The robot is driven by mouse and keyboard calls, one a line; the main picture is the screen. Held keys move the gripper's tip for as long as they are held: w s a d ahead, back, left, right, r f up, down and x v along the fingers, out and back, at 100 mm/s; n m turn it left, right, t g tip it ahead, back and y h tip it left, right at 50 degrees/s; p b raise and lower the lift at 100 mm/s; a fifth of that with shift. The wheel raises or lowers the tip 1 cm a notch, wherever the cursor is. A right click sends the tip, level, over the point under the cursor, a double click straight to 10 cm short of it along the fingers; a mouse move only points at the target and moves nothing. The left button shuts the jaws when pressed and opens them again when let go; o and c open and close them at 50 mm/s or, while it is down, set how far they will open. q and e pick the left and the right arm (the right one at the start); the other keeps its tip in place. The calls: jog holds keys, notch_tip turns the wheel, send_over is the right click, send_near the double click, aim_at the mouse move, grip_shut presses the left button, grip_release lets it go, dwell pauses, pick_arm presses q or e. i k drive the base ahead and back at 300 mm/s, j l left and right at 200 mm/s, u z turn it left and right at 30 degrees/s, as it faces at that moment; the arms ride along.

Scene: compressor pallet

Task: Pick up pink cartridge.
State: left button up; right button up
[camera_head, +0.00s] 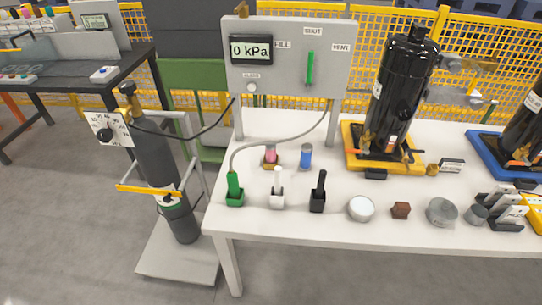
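The pink cartridge (270,153) stands upright on a small brown base on the white table (330,228), below the control panel. A hose runs down from the panel and passes close to its top in the picture. A blue cartridge (306,154) stands just to its right. Neither of my grippers shows in the head view.
In front stand holders with green (235,190), white (277,188) and black (318,192) handles. A white round lid (361,208) and a brown block (400,210) lie to the right. A black compressor (398,95) stands behind. A gas cylinder (155,160) stands left of the table.

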aim_at(270, 149)
jog(key=l+z, duration=0.2)
jog(key=z, duration=0.15)
jog(key=i+l+z, duration=0.15)
jog(key=z, duration=0.2)
jog(key=i+l+z, duration=0.15)
jog(key=z, duration=0.2)
